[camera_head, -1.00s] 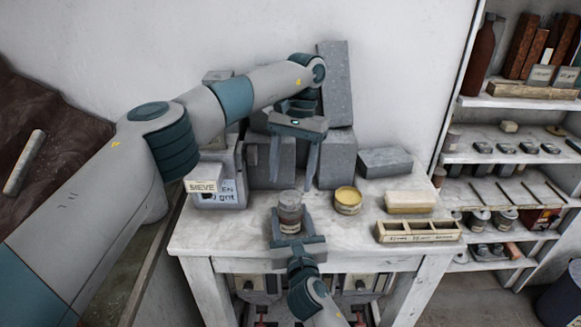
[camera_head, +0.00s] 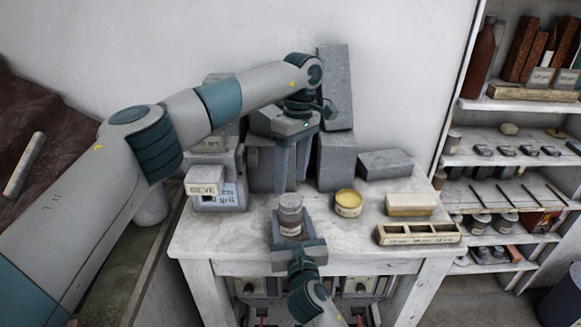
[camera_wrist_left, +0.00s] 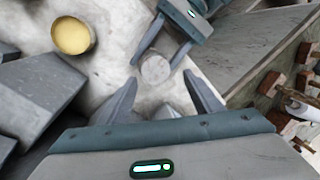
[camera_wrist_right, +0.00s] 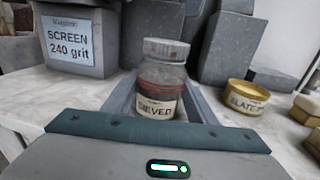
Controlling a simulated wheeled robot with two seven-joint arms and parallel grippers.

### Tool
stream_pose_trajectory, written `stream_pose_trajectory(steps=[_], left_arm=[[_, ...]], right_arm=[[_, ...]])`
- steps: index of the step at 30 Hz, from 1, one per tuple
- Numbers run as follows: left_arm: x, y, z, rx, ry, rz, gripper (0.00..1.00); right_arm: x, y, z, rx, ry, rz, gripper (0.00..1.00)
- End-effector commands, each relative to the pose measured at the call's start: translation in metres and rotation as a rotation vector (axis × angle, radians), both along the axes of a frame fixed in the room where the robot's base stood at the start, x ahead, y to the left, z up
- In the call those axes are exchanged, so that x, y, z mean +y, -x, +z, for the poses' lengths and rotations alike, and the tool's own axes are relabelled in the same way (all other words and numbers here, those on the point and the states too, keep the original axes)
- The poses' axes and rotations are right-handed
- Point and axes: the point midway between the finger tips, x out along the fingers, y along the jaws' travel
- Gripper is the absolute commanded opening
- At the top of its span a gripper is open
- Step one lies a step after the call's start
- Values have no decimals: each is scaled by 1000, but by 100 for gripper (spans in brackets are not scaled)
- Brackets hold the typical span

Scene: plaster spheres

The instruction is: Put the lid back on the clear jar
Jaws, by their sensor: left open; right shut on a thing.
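The clear jar (camera_head: 290,223) stands upright near the table's front edge. It has a dark red band and a label reading "SIEVED" in the right wrist view (camera_wrist_right: 160,92). The grey lid (camera_wrist_right: 166,50) sits on top of the jar's mouth and looks level; whether it is fully seated I cannot tell. It shows as a pale disc in the left wrist view (camera_wrist_left: 155,69). My right gripper (camera_head: 290,236) is shut around the jar's body from the front. My left gripper (camera_head: 292,181) is open and empty, pointing down above and a little behind the lid.
A yellow-topped tin (camera_head: 348,202) stands right of the jar. Beyond it are a pale block (camera_head: 410,204) and a divided wooden tray (camera_head: 418,234). Grey blocks (camera_head: 337,160) stand behind, and a labelled box (camera_head: 217,192) is at left. The table's front left is clear.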

Motion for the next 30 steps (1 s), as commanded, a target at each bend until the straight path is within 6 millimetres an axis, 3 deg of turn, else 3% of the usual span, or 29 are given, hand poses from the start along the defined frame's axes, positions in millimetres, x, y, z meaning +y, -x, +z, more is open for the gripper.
stream_pose_trajectory(steps=[30], left_arm=[[1,2,12,-175,-134,1471,59]], right_arm=[[0,0,0,0,0,0,0]])
